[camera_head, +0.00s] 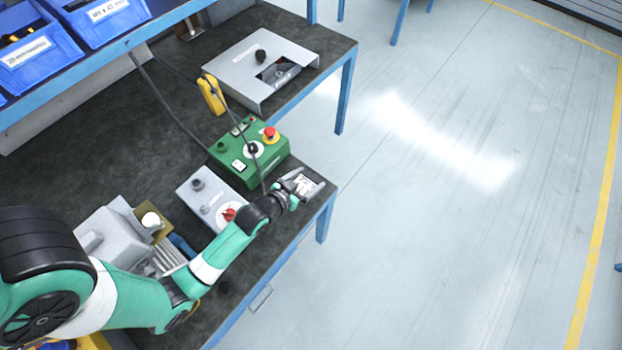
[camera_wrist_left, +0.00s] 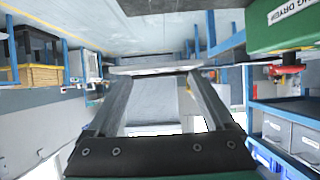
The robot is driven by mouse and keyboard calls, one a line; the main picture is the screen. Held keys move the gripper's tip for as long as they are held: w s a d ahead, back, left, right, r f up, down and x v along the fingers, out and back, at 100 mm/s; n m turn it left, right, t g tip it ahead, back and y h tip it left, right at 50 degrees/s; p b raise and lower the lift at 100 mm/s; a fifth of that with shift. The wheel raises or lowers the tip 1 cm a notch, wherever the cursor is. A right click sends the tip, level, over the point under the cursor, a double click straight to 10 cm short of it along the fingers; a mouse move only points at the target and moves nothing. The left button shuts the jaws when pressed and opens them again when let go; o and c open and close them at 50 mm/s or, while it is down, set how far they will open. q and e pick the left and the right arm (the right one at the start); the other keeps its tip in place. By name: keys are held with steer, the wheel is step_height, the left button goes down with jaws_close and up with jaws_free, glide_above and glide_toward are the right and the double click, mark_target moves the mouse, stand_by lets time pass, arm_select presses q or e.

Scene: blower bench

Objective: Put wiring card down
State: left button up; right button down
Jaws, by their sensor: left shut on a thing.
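My left gripper (camera_head: 293,190) is over the right front corner of the dark bench. It is shut on a thin pale card, the wiring card (camera_head: 305,185), whose printed face is too small to read. In the left wrist view the fingers of my left gripper (camera_wrist_left: 155,85) reach forward to the card, seen nearly edge-on as a pale strip (camera_wrist_left: 155,69). I cannot tell whether the card touches the bench top. My right gripper is in neither view.
A green control box (camera_head: 247,155) with a red button and a grey box with a red knob (camera_head: 208,198) stand close by. A grey metal housing (camera_head: 262,68) lies farther back. Open floor (camera_head: 450,180) lies right of the bench edge.

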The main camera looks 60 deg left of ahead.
mark_target(312, 175)
arm_select(q)
steer(key=w+a+f+b, duration=0.1)
steer(key=f, duration=0.1)
steer(key=w+a+f+b, duration=0.2)
steer(key=f, duration=0.1)
steer(key=shift+w+a+f, duration=0.25)
steer(key=shift+w+f, duration=0.05)
steer(key=shift+f, duration=0.05)
steer(key=shift+w+a+f, duration=0.25)
steer(key=shift+w+a, duration=0.05)
steer(key=shift+w+a+f+b, duration=0.1)
steer(key=shift+w+f+b, duration=0.1)
steer(key=shift+f+b, duration=1.2)
steer(key=shift+f+p, duration=0.35)
steer(key=shift+f, duration=0.2)
steer(key=o, duration=1.1)
steer(key=shift+c, duration=0.2)
steer(key=shift+r, duration=0.1)
